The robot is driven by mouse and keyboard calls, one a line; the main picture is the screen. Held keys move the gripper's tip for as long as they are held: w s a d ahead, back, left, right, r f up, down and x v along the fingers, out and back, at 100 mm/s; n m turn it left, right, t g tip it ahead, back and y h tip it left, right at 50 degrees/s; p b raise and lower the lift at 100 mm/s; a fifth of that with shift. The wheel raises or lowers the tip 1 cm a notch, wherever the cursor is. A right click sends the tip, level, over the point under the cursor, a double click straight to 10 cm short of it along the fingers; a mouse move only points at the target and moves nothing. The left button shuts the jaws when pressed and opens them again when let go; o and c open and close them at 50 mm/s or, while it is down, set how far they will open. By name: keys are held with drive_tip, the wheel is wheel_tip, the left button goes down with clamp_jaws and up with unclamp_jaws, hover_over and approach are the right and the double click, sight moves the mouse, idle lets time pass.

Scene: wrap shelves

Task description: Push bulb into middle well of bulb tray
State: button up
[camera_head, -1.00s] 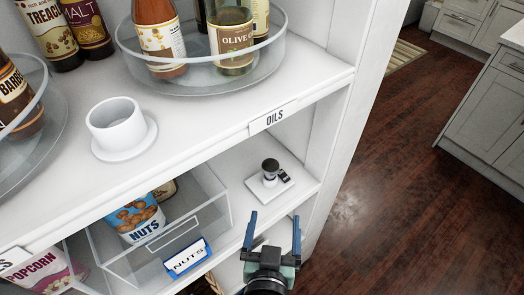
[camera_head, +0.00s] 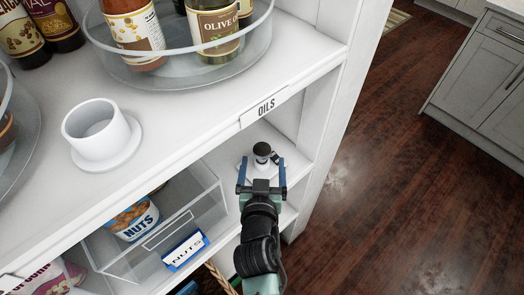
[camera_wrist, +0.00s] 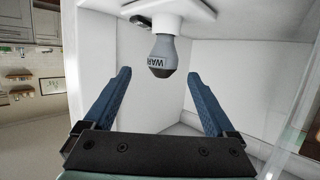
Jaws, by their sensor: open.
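The bulb (camera_head: 262,151) has a dark tip, a grey lettered body and a white base. It stands about upright on the small white bulb tray (camera_head: 245,168) on the lower shelf. The bulb (camera_wrist: 161,56) and tray (camera_wrist: 185,10) appear upside down in the wrist view. The bulb's base meets the tray; I cannot tell which well it is in or how deep. My gripper (camera_head: 262,172) is open and empty, its blue fingers on either side in front of the bulb. The bulb shows in the gap ahead of the fingertips (camera_wrist: 160,76), apparently untouched. My gripper partly hides the tray in the head view.
The upper shelf edge with an OILS label (camera_head: 265,106) overhangs the tray. A white upright panel (camera_head: 325,120) closes the right side. A white cup (camera_head: 97,130) and a clear turntable (camera_head: 170,72) stand above.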

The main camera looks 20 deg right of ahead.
sight(261, 155)
drive_tip(key=shift+a+x, duration=0.2)
drive_tip(key=shift+x, duration=2.15)
clamp_jaws()
